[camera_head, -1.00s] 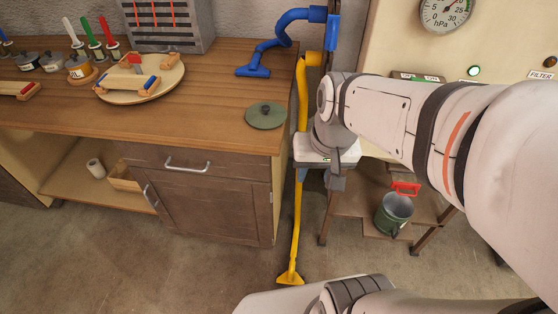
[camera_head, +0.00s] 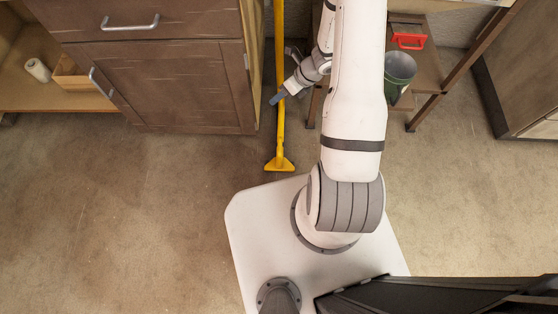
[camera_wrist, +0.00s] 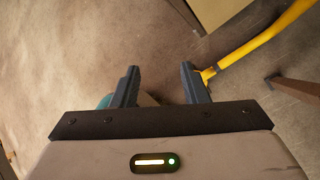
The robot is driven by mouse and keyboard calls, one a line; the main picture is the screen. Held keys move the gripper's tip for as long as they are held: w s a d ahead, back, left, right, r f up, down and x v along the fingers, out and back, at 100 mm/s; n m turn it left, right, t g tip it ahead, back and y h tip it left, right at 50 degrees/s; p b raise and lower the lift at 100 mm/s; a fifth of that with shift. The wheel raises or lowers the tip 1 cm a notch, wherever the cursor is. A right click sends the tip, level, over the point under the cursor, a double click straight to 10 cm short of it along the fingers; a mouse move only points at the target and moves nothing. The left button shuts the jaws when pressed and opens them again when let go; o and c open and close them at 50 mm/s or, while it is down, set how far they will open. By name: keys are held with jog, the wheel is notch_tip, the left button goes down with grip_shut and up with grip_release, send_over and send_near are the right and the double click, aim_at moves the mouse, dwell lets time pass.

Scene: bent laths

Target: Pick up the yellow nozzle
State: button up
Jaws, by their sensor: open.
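The yellow nozzle (camera_head: 280,128) is a long thin tube hanging upright beside the cabinet, with a flared foot at its lower end, at the floor. Its upper end is out of the head view. My gripper (camera_head: 280,97) is low beside the tube, and one finger overlaps it in the picture. In the wrist view my gripper (camera_wrist: 160,78) is open, with bare floor between its fingers. The yellow tube (camera_wrist: 255,42) runs from the upper right to behind the right finger, outside the gap. The finger hides its lower part there. I cannot tell whether they touch.
A wooden cabinet (camera_head: 165,85) stands just left of the tube. Right of my arm, a low shelf holds a green bucket (camera_head: 399,75) and a red-handled thing (camera_head: 408,41). The floor (camera_head: 150,200) in front of the cabinet is clear.

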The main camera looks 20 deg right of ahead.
notch_tip(320, 180, down, 14)
jog(key=s+d+m+b, duration=0.2)
jog(key=m+b, duration=0.1)
jog(key=m, duration=0.2)
jog(key=m+b, duration=0.3)
jog(key=m, duration=0.2)
send_near(281, 147)
jog(key=x, duration=0.3)
jog(key=shift+m+h, duration=0.3)
jog(key=shift+h, duration=0.1)
jog(key=b+x, duration=0.3)
jog(key=x, duration=0.5)
jog(key=shift+s+a, duration=0.1)
jog(key=shift+a, duration=0.1)
jog(key=shift+r, duration=0.15)
grip_shut()
